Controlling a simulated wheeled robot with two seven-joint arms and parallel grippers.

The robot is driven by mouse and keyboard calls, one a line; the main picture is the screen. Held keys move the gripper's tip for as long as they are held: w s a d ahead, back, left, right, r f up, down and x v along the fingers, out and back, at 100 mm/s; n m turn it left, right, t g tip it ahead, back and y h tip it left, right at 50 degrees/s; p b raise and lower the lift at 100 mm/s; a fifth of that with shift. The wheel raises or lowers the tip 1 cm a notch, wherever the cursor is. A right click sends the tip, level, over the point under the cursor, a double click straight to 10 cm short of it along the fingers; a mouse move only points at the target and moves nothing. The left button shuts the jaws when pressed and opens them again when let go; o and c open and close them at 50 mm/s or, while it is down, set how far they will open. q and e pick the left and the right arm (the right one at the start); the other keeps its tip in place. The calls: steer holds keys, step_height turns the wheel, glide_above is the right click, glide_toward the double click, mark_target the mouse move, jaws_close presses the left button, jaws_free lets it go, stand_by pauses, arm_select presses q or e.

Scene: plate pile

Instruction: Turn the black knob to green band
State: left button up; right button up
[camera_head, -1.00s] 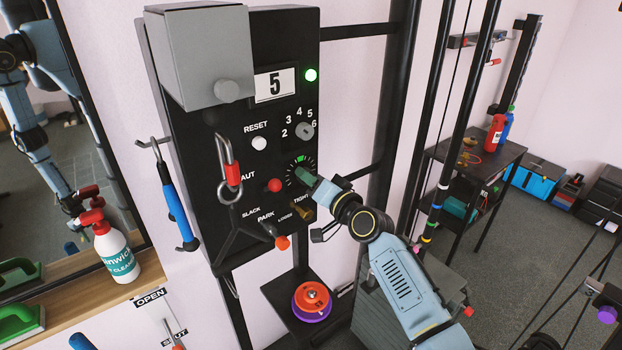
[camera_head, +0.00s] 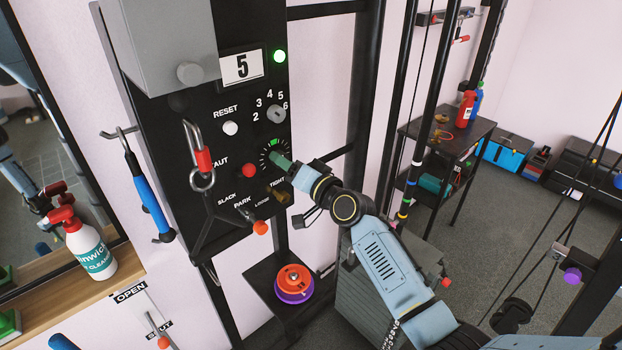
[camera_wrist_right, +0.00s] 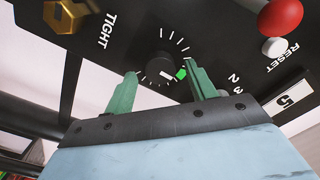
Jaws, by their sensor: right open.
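The black knob (camera_wrist_right: 161,67) sits on the dark panel inside a ring of white tick marks. In the right wrist view, a white mark shows on its lower right side, near the green band (camera_wrist_right: 181,74) but apart from it. My right gripper (camera_wrist_right: 162,74) is open, with one green finger on each side of the knob; whether they touch it cannot be told. In the head view, the right gripper (camera_head: 280,159) covers most of the knob, and the green band (camera_head: 273,141) shows just above the fingers. My left gripper is not in view.
A red button (camera_head: 249,170) and a white RESET button (camera_head: 230,128) stand left of the dial. A selector (camera_head: 276,114) is above it. A brass knob (camera_head: 283,195) marked TIGHT and LOOSE and an orange-tipped lever (camera_head: 260,227) are below.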

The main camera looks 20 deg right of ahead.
steer(key=v, duration=1.2)
steer(key=shift+b, duration=0.35)
step_height(320, 180, down, 21)
steer(key=s+d+g+h+b, duration=0.2)
steer(key=g+h+b, duration=0.1)
steer(key=g, duration=0.1)
steer(key=s+f+n+g+h+b, duration=0.15)
steer(key=s+f, duration=0.25)
steer(key=f, duration=0.4)
steer(key=s+f+g, duration=0.2)
steer(key=s+f, duration=0.2)
steer(key=f, duration=0.4)
steer(key=s+f+n+g+b, duration=0.1)
steer(key=s+f, duration=0.3)
steer(key=f, duration=0.3)
steer(key=s+f+n+g+b, duration=0.1)
steer(key=s+f+g, duration=0.1)
steer(key=s+f, duration=0.5)
steer(key=s+f+n+g+h+b, duration=0.1)
steer(key=s+f, duration=0.6)
steer(key=s, duration=0.8)
steer(key=s+f+n+g+b, duration=0.1)
steer(key=s+f+n+g, duration=0.2)
steer(key=s+f, duration=0.4)
steer(key=s+g, duration=0.1)
steer(key=s, duration=0.3)
steer(key=shift+s+f+h+b, duration=0.15)
steer(key=shift+s+h+b, duration=0.1)
steer(key=shift+h+b, duration=0.1)
steer(key=shift+g, duration=0.25)
